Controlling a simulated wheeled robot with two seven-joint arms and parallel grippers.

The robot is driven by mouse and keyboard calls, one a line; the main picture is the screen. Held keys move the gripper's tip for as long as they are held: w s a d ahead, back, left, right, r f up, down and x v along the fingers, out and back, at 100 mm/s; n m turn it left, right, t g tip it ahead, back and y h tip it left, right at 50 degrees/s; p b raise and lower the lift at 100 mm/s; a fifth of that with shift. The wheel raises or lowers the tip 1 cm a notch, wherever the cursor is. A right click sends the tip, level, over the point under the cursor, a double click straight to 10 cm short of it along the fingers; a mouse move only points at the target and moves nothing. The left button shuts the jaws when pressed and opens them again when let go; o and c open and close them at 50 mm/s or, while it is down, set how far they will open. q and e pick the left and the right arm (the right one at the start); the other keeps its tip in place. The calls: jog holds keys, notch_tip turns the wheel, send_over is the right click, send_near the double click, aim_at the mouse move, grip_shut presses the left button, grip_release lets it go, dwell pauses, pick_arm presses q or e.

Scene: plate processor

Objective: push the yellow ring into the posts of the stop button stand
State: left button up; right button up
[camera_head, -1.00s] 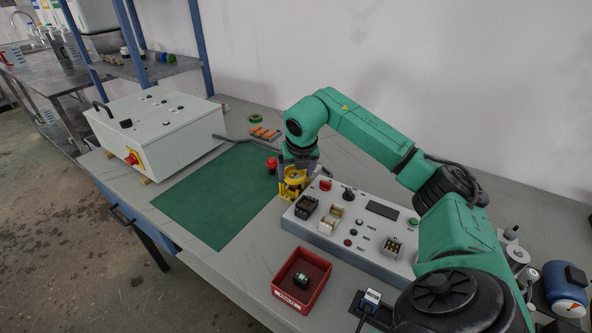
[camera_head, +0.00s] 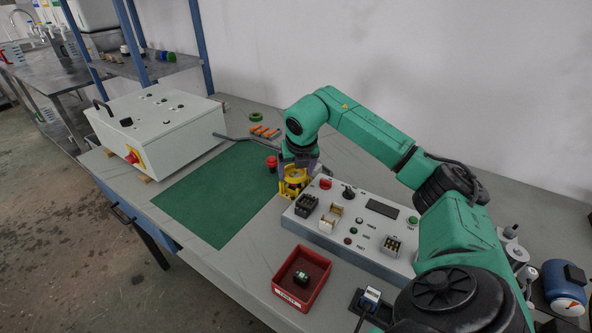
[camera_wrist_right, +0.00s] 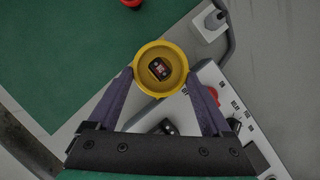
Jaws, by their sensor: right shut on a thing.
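The yellow ring (camera_wrist_right: 139,72) is between the two purple fingers of my right gripper (camera_wrist_right: 160,84) in the right wrist view. Through its opening a small dark part with a reddish mark shows. In the head view the ring (camera_head: 293,184) is at the left end of the grey control panel, partly hidden by my right gripper (camera_head: 295,176). Yellow parts of the stop button stand (camera_head: 291,195) show just below it. I cannot tell whether the ring touches the posts. My left gripper is not in view.
The control panel (camera_head: 338,245) with switches and buttons lies right of the ring. A green mat (camera_head: 215,195) lies to the left, with a red button (camera_head: 271,162) by its edge. A red bin (camera_head: 322,287) stands in front; a white box (camera_head: 160,128) stands far left.

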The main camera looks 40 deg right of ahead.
dwell(0.6)
jog(key=shift+f+b, duration=0.6)
jog(key=shift+f, duration=0.35)
dwell(0.4)
jog(key=o, duration=1.1)
jog(key=shift+r, duration=0.1)
jog(key=v, duration=1.4)
jog(key=shift+s, duration=0.25)
jog(key=shift+a+r, duration=0.1)
jog(key=shift+a, duration=0.05)
